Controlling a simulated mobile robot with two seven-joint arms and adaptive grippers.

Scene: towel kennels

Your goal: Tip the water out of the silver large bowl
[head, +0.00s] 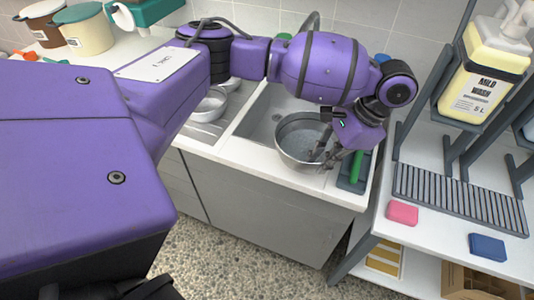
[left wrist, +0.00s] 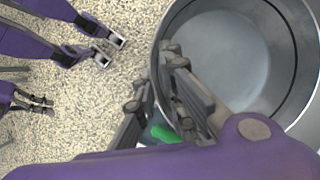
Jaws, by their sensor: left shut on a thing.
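The silver large bowl (head: 288,150) is upright at the right part of the sink, close to the counter's front edge. It fills the upper right of the left wrist view (left wrist: 166,45). A smooth, paler grey round surface shows inside it, and the water's level is hard to tell. My left gripper (head: 322,152) comes down from above and is shut on the bowl's near right wall. Its fingers also show against the rim in the left wrist view (left wrist: 160,85). I cannot make out whether the bowl touches what is below it. My right gripper cannot be made out surely.
The sink basin (head: 258,117) is open to the bowl's left. A grey tray (head: 346,184) with a green item (head: 356,166) lies right of the bowl. Another metal bowl (head: 211,104) stands on the drainboard. A shelf unit with a soap jug (head: 480,85) stands at right.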

